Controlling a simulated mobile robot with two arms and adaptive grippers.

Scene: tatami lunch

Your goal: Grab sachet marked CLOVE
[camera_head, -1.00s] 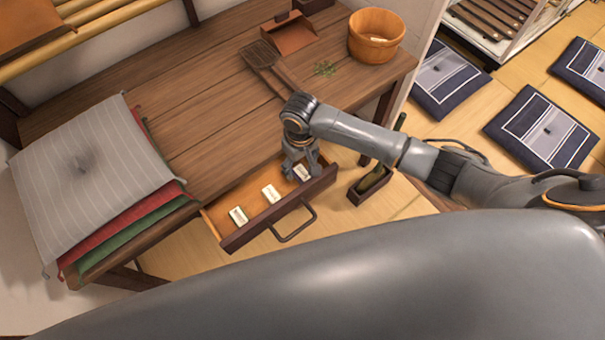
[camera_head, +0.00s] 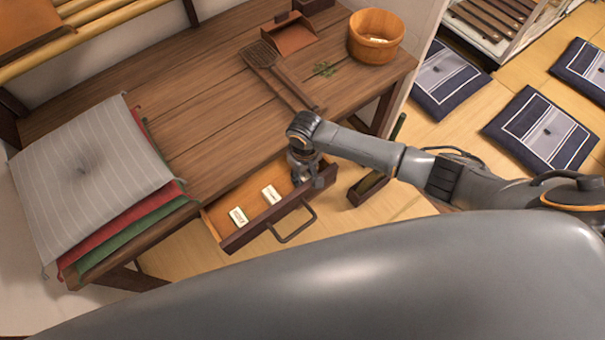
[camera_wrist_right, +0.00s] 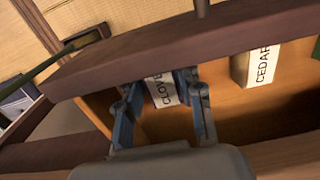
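The sachet marked CLOVE (camera_wrist_right: 160,90) shows in the right wrist view, pale with dark letters, inside the open drawer near its front wall. My right gripper (camera_wrist_right: 161,100) has its fingers on both sides of it; whether they press on it I cannot tell. In the head view my right gripper (camera_head: 312,182) reaches into the right end of the drawer (camera_head: 235,241) and hides this sachet. A sachet marked CEDAR (camera_wrist_right: 260,64) lies apart from it to the right in the wrist view. My left gripper is not in view.
Two other sachets lie in the drawer, one in the middle (camera_head: 271,194) and one at the left (camera_head: 238,216). The drawer handle (camera_head: 293,224) sticks out in front. An open box (camera_head: 367,189) stands on the floor to the right.

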